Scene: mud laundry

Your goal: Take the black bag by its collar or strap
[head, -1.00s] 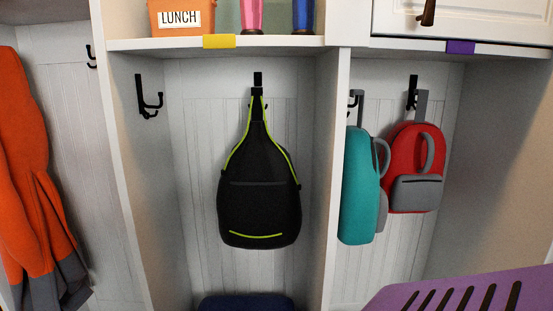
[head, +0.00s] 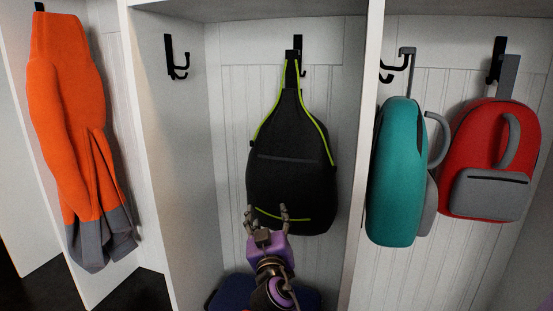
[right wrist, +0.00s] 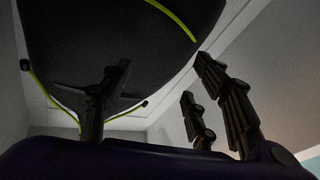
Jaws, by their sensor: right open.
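The black bag (head: 292,172) with lime-green piping hangs from a hook on the back wall of the middle cubby in the head view. Its narrow collar and strap (head: 291,75) are at the top, by the hook. My right gripper (head: 267,212) is open and empty, fingers pointing up, in front of the bag's lower edge. In the right wrist view the bag's underside (right wrist: 130,45) fills the upper left, beyond the open fingers (right wrist: 160,85). I cannot tell whether a finger touches the bag. My left gripper is not in view.
A teal bag (head: 397,175) and a red backpack (head: 490,155) hang in the right cubby. An orange coat (head: 70,120) hangs at left. Upright dividers (head: 360,150) flank the middle cubby. An empty hook (head: 177,58) is on its left side. A dark blue item (head: 305,298) lies below the bag.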

